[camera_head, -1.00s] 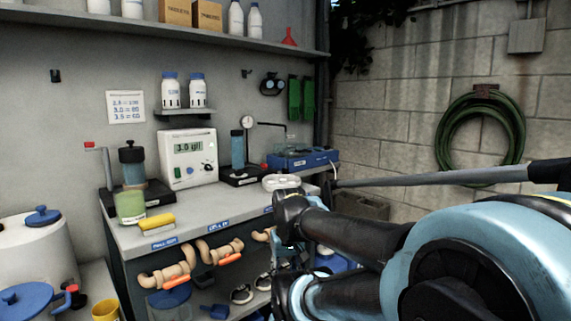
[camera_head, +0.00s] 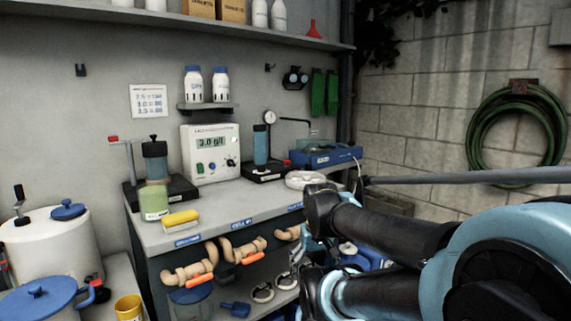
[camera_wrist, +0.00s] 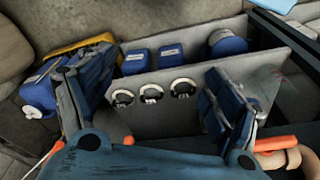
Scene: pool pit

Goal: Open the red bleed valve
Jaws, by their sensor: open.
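A white tank (camera_head: 45,245) and blue-lidded pot (camera_head: 40,292) stand left. Blue containers (camera_wrist: 172,57) stand behind a grey divider (camera_wrist: 170,125).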

